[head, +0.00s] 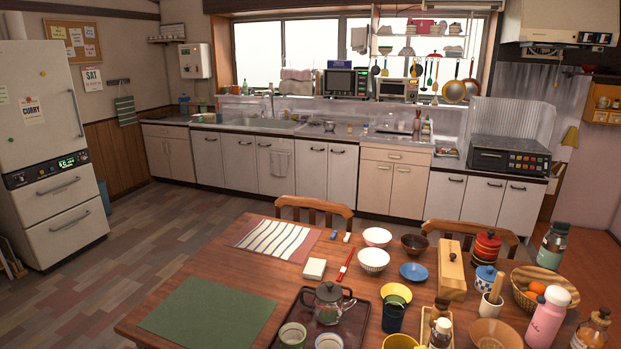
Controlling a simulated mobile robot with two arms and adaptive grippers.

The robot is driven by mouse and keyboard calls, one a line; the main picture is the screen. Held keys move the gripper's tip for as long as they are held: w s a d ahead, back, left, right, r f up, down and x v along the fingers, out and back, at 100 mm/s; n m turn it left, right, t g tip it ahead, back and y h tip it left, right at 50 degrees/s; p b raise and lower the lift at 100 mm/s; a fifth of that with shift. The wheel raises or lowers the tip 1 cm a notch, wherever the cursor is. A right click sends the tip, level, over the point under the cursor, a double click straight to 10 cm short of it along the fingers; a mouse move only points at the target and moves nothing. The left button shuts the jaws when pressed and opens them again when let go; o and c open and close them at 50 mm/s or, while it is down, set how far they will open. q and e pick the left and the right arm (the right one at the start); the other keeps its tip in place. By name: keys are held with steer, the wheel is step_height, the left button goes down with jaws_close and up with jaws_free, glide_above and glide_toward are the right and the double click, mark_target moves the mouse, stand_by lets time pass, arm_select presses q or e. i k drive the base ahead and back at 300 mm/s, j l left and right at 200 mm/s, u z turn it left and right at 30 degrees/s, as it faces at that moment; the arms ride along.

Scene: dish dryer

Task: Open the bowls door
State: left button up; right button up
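Neither of my grippers shows in the head view. No door is marked as the bowls door, so I cannot tell which one it is. White lower cabinet doors (239,160) line the far counter, all apparently shut, with dark handles along their tops. A beige cabinet (392,182) stands among them, with a drawer above its two doors. More white doors (482,199) lie to the right, under a black oven-like appliance (510,156). Bowls stand on the front table, including a white bowl (374,260), a brown bowl (414,244) and a blue bowl (413,272).
A wooden table (215,275) fills the foreground, crowded at right with bottles, a fruit basket and a teapot (328,302) on a tray. Chairs (314,209) stand at its far side. A fridge (55,140) is at left. The tiled floor (130,235) between fridge and table is clear.

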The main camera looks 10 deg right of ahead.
mark_target(312, 157)
steer(key=i+j+u, duration=0.2)
steer(key=j, duration=0.15)
steer(key=j+u, duration=0.15)
steer(key=j, duration=0.25)
steer(key=i+j+u, duration=0.35)
steer(key=j, duration=0.3)
steer(key=i+j+u, duration=0.6)
steer(key=i, duration=0.3)
steer(key=i+j+u, duration=0.2)
steer(key=i+u, duration=0.15)
steer(key=i+l+z, duration=0.1)
steer(key=i+z, duration=0.35)
steer(key=i+j+z, duration=0.1)
steer(key=i+z, duration=0.35)
steer(key=i, duration=0.2)
steer(key=i+j+z, duration=0.25)
steer(key=i+z, duration=0.2)
steer(key=i+l+z, duration=0.45)
steer(key=i, duration=0.3)
steer(key=i+z, duration=0.45)
steer(key=i, duration=0.25)
steer(key=i+j+z, duration=0.25)
steer(key=i+z, duration=0.2)
steer(key=i, duration=0.3)
steer(key=i+z, duration=0.1)
steer(key=i, duration=2.1)
